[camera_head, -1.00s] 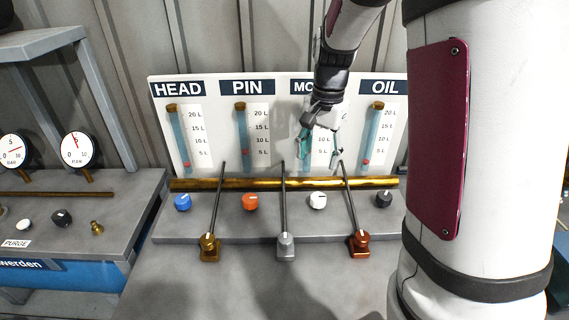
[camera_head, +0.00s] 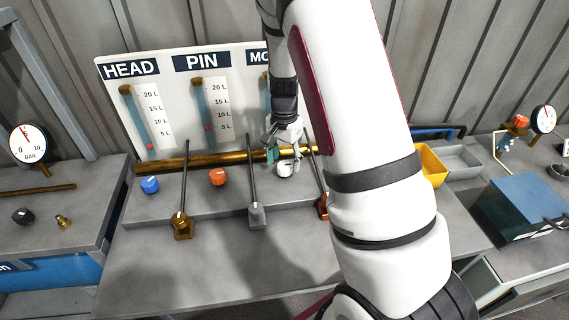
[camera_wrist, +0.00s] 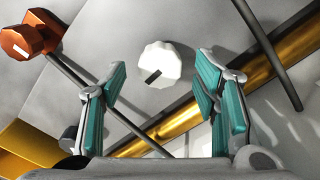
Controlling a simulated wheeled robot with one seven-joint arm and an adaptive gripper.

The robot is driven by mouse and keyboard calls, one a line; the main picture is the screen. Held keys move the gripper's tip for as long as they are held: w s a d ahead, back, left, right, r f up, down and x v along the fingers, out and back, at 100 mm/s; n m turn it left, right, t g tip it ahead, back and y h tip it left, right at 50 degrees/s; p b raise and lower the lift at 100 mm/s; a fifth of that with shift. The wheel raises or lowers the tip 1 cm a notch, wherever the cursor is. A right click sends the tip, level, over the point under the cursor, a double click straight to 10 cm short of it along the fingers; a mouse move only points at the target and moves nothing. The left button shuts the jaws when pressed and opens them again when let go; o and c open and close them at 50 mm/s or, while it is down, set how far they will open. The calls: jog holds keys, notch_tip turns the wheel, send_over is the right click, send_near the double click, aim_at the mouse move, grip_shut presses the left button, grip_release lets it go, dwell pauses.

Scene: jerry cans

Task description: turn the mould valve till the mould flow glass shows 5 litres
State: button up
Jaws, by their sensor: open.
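The mould valve is a white knob (camera_head: 285,168) below the brass pipe, under the partly hidden "MO..." label (camera_head: 259,57). In the wrist view the white knob (camera_wrist: 160,65) with a dark pointer mark lies ahead, centred between the two teal-padded fingers. My gripper (camera_wrist: 163,95) is open and empty, with its fingers pointing at the knob and apart from it. In the head view my gripper (camera_head: 284,152) is just above the knob. The mould flow glass (camera_head: 268,92) is mostly hidden behind my arm, so its level cannot be read.
Beside the white knob run thin rods, one with a grey block (camera_head: 257,215) and one with a copper block (camera_head: 323,205). A brass pipe (camera_head: 200,161) crosses behind. An orange knob (camera_head: 218,177) and a blue knob (camera_head: 150,185) sit to the left. A yellow bin (camera_head: 432,165) stands right.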

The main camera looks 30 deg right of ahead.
aim_at(284, 166)
jog(key=shift+f, duration=1)
jog(key=c, duration=1.2)
jog(key=shift+o, duration=0.2)
jog(key=shift+n, duration=2.3)
jog(key=o, duration=1.2)
jog(key=shift+c, duration=0.2)
jog(key=shift+r, duration=0.1)
notch_tip(284, 166, up, 12)
